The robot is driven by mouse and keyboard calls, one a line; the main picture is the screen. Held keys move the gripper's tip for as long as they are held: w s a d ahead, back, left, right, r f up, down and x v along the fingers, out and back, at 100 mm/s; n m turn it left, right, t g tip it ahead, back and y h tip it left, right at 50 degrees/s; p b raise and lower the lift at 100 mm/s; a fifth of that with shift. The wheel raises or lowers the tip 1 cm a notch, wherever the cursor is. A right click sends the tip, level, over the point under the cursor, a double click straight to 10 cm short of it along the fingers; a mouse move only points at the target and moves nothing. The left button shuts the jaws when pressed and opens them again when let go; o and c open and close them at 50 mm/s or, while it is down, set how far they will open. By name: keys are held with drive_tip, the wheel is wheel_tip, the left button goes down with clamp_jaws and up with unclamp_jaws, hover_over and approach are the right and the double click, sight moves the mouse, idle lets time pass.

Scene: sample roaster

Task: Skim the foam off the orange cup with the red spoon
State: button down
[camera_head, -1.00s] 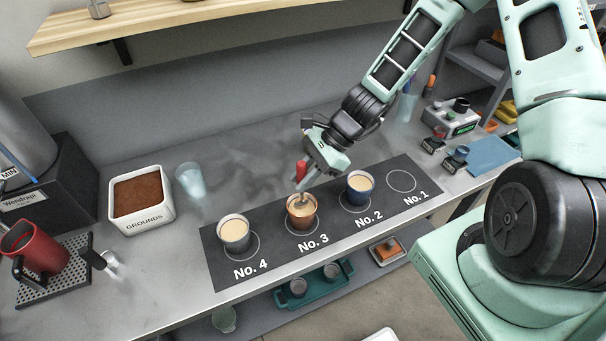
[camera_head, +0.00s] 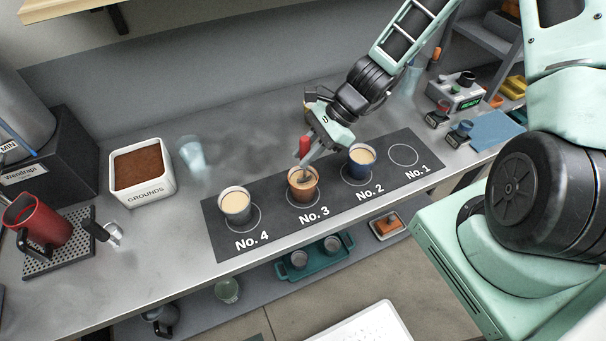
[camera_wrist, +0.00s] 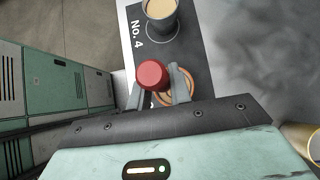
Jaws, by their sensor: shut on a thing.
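The orange cup (camera_head: 304,191) stands by the No. 3 label on the dark mat, holding a tan drink with darker patches on its surface. My gripper (camera_head: 312,156) is above it, shut on the red spoon (camera_head: 304,146). The spoon's lower end reaches into the cup's mouth; its bowl is hard to make out. In the wrist view the red handle end (camera_wrist: 152,75) sits between my fingers (camera_wrist: 166,88) and hides part of the orange cup (camera_wrist: 176,99) below.
A grey cup (camera_head: 236,209) stands left at No. 4 and a blue cup (camera_head: 361,162) right at No. 2. The No. 1 circle (camera_head: 404,155) is empty. A grounds bin (camera_head: 142,190), a clear glass (camera_head: 193,153) and a red pitcher (camera_head: 38,222) are farther left.

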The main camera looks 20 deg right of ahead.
sight(304, 136)
drive_tip(key=shift+w+p, duration=0.55)
drive_tip(key=shift+w, duration=0.6)
drive_tip(key=shift+s+b, duration=0.55)
drive_tip(key=shift+s, duration=0.65)
drive_tip(key=shift+w+r+p, duration=0.1)
drive_tip(key=shift+w+p, duration=0.35)
drive_tip(key=shift+w, duration=0.1)
drive_tip(key=shift+w+p, duration=0.3)
drive_tip(key=shift+w, duration=0.35)
drive_tip(key=shift+s, duration=0.55)
drive_tip(key=shift+r+p, duration=1.55)
drive_tip(key=shift+r, duration=0.35)
